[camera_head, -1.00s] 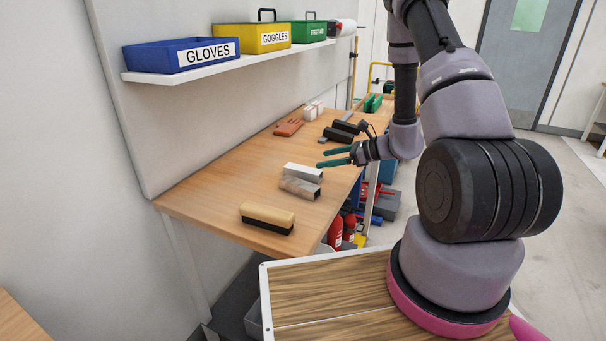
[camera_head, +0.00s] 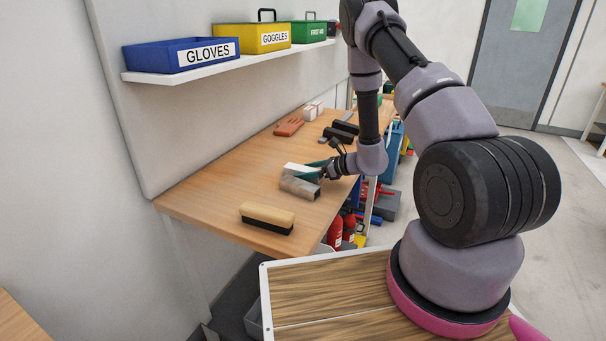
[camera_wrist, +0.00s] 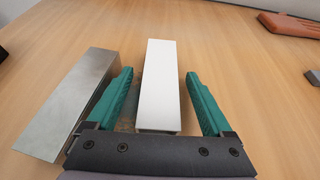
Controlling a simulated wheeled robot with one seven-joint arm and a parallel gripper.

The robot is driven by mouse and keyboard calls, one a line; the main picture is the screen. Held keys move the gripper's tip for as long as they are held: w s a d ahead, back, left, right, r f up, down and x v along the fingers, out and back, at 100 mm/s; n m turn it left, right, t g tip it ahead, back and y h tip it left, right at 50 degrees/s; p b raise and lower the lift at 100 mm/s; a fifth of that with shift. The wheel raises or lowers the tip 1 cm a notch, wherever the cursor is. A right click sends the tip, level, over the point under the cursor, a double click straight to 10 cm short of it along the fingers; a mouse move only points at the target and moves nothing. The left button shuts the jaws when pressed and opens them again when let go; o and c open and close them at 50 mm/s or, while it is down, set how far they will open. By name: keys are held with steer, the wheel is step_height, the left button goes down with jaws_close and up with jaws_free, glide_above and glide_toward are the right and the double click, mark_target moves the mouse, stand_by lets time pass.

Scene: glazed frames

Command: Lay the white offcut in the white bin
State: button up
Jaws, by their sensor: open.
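The white offcut (camera_wrist: 161,84), a long white block, lies on the wooden workbench between the fingers of my gripper (camera_wrist: 161,98) in the wrist view. A gap shows on each side, so the green fingers are open and do not grip it. In the head view the white offcut (camera_head: 298,169) is partly covered by my gripper (camera_head: 318,168). A grey metal-like offcut (camera_wrist: 78,98) lies just left of my left finger; it also shows in the head view (camera_head: 299,187). I cannot make out a white bin in either view.
A wood-and-black brush (camera_head: 267,215) lies nearer on the workbench (camera_head: 215,193). Dark tools (camera_head: 340,132), a brown item (camera_head: 289,127) and small white blocks (camera_head: 313,110) lie farther back. A shelf (camera_head: 240,57) with labelled boxes hangs above. The bench's near left is clear.

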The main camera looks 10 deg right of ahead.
steer(key=shift+w+a+f, duration=0.15)
steer(key=shift+w+a, duration=0.1)
steer(key=shift+a, duration=0.05)
jaws_close()
